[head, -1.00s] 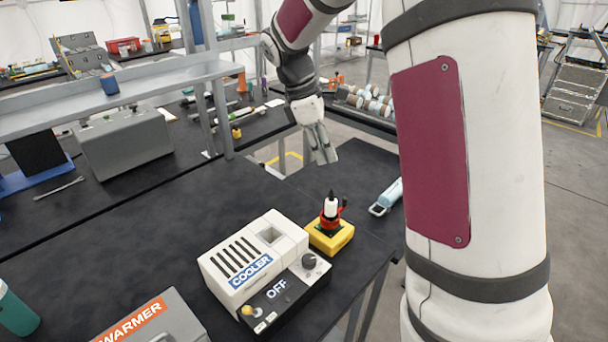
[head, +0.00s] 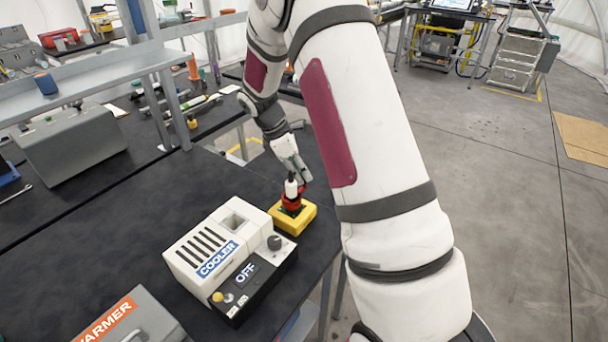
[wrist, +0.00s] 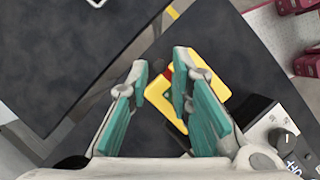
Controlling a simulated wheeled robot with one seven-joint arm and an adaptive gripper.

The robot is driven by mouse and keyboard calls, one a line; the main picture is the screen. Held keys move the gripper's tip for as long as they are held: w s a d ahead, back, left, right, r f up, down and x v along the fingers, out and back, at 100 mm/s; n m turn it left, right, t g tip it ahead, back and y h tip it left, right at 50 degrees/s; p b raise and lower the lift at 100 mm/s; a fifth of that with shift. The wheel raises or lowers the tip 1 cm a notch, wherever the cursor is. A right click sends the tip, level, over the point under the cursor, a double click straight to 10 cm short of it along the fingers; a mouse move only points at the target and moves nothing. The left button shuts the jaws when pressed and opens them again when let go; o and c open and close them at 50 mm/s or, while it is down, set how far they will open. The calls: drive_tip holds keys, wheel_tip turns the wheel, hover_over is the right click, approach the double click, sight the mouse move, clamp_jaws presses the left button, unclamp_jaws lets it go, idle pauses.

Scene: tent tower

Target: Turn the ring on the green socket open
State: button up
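A yellow block (head: 306,217) stands beside the cooler near the table's right edge. It carries a dark socket with a red ring (head: 291,202) and an upright white piece (head: 291,187) on top; the socket's green is hard to make out. My gripper (head: 299,178) is just behind and above the white piece in the head view. In the wrist view its teal-padded fingers (wrist: 161,62) are apart with nothing clearly gripped. The yellow block (wrist: 211,82) lies beyond and partly behind the right finger. A bit of red (wrist: 168,74) shows between the fingers. I cannot tell whether they touch it.
The white cooler (head: 199,262), its display reading OFF, stands left of the yellow block. The grey warmer (head: 150,322) is at the front left. A metal shelf (head: 85,85) and a grey case (head: 75,150) stand behind. The dark tabletop (head: 130,220) is clear left of the cooler.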

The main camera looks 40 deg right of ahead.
drive_tip(key=shift+x, duration=0.95)
clamp_jaws()
